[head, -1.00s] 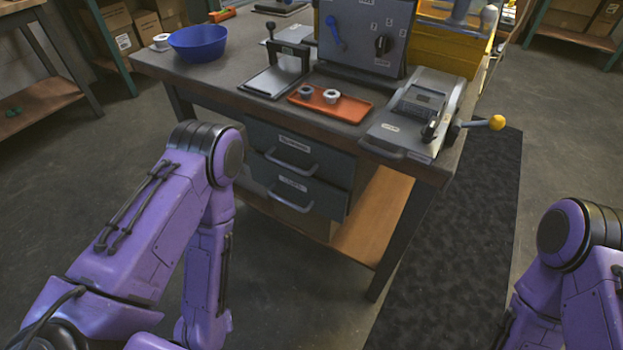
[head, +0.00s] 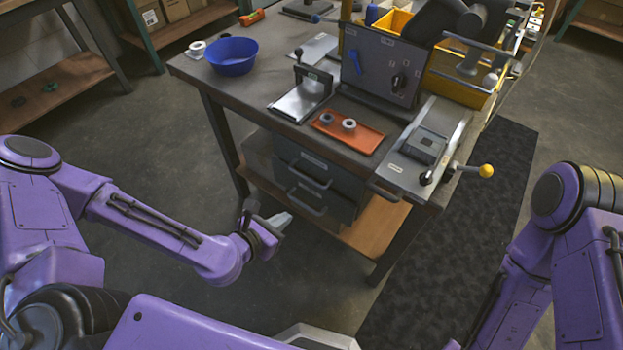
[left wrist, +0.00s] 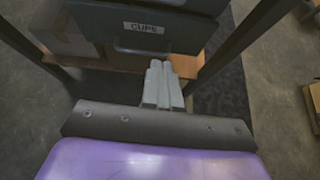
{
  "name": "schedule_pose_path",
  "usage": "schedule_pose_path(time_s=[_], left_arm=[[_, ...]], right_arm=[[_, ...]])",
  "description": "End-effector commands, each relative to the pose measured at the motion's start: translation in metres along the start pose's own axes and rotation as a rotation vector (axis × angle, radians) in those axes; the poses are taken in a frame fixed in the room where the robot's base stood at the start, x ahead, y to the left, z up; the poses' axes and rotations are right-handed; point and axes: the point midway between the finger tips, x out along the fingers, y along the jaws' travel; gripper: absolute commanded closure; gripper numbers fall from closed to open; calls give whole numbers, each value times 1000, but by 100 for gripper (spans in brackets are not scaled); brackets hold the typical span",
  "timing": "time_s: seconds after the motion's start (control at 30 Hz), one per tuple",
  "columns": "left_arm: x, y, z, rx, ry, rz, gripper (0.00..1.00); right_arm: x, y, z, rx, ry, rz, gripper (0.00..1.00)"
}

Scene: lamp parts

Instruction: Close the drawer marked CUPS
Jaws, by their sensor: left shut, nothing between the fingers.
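The drawer marked CUPS (left wrist: 182,30) shows its label and bar handle at the top of the left wrist view. In the head view it is the lower of two dark grey drawers (head: 338,208) under the workbench. Its front seems to stand out a little, but I cannot tell how far. My left gripper (head: 283,221) is shut and empty, just in front of and left of that drawer's handle. In the left wrist view its fingers (left wrist: 161,68) point at the drawer front, just below the handle; I cannot tell whether they touch. My right gripper is out of view.
The upper drawer (head: 290,152) looks shut. The workbench (head: 240,105) carries a blue bowl (head: 231,56), an orange tray (head: 366,138) and a grey device with a yellow-knobbed lever (head: 486,170). A wooden shelf (head: 375,235) lies below. Floor before the drawers is clear.

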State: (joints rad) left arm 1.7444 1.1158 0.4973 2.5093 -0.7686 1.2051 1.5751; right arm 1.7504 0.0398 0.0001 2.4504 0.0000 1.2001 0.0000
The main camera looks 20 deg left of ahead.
Motion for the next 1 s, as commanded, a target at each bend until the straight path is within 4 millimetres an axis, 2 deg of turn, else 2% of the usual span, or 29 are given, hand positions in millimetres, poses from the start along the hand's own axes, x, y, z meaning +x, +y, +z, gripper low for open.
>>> schedule_pose_path(time_s=[0.03,0.17,0.3,0.6,0.67,0.8,1.0], left_arm=[[1,3,5,-27,-17,8,100],[18,4,0,-37,-25,8,100],[42,4,-4,-35,-26,8,100],[83,3,-3,-32,-23,7,100],[92,4,4,-30,-17,8,100],[114,4,16,-31,-18,7,100],[132,4,26,-34,-17,7,100]], right_arm=[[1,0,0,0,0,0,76],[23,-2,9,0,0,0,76],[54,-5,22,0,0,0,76],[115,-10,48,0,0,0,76],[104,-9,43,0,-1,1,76],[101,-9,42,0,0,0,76],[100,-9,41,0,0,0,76]])
